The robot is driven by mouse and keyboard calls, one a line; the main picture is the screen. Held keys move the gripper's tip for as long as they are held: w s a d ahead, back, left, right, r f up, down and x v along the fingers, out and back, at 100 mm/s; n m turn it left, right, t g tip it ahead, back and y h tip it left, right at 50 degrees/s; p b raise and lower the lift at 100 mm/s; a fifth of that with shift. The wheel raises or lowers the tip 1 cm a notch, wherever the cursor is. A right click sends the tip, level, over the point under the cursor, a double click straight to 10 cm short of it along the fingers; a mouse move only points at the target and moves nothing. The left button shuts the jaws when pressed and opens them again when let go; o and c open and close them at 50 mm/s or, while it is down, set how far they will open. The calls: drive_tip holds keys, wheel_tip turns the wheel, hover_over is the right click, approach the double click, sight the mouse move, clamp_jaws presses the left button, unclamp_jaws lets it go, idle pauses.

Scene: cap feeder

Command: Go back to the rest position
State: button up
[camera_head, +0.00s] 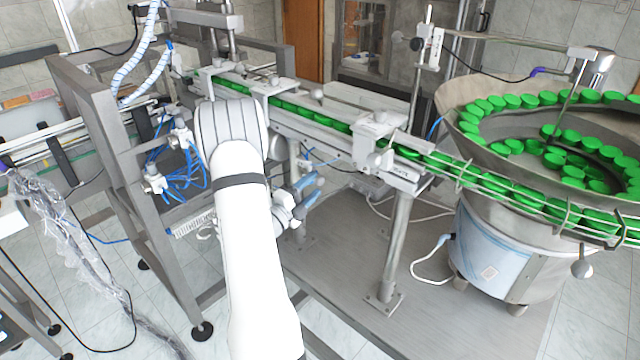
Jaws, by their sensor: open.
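My white arm reaches up from the bottom middle and bends over near the feeder's rail. My gripper (316,189) shows to the right of the arm, with blue-grey fingers pointing right. The fingers are apart with nothing visible between them. The gripper is below the cap rail (325,121) and left of the rail's metal support leg (396,245), apart from both as far as I can see. Part of the gripper's body is hidden behind my arm.
A bowl feeder (455,100) full of green caps (565,160) stands at the right. A grey metal frame (130,175) with blue hoses stands left of my arm. The grey base plate (450,300) under the rail has bare room. Plastic wrap (75,235) hangs at the left.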

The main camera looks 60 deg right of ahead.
drive_tip(key=shift+v, duration=1.05)
